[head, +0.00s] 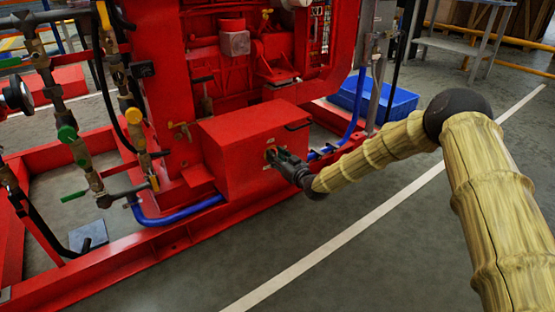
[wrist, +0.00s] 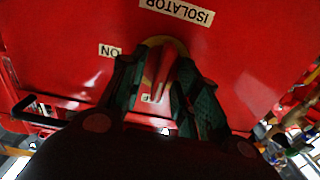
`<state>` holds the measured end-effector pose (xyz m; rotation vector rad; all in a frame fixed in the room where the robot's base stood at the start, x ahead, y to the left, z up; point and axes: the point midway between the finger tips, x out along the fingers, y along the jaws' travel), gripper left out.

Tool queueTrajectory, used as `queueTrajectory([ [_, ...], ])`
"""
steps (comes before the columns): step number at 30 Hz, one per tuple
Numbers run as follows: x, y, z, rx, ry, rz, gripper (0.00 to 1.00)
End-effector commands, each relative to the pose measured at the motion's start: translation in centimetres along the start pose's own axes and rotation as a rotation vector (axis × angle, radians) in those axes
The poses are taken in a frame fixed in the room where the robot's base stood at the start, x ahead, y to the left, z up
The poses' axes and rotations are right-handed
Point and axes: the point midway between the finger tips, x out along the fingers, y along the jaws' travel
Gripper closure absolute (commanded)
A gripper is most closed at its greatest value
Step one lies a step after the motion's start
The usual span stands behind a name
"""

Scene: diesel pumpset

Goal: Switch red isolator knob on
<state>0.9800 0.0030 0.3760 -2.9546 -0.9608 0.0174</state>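The red isolator knob (wrist: 163,68) sits on a yellow round plate (wrist: 168,43) on the red panel in the wrist view. Its handle runs nearly up and down in that view, its lower end by a small partly hidden white label (wrist: 150,98). My gripper (wrist: 163,75) has a dark green finger on each side of the knob, close against it, and seems shut on it. An ON label (wrist: 109,51) is left of the knob; an ISOLATOR label (wrist: 178,11) is above, upside down. In the head view my gripper (head: 272,156) meets the red box (head: 228,150), hiding the knob.
A black handle (wrist: 40,108) shows beside the panel. Red pump machinery (head: 245,60) rises behind the box, with pipes and valves (head: 67,133) at left. A blue crate (head: 385,100) lies behind my arm. The grey floor at the front right is clear.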

Motion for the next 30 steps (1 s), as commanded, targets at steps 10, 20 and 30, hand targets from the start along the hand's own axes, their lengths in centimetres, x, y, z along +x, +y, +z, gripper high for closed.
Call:
queueTrajectory([
  [10,0.00,0.04,-0.02,0.000,0.000,0.001,0.88],
  [20,-0.13,0.25,-0.05,0.005,0.000,0.003,1.00],
  [30,-0.12,0.39,-0.25,0.132,0.000,0.005,1.00],
])
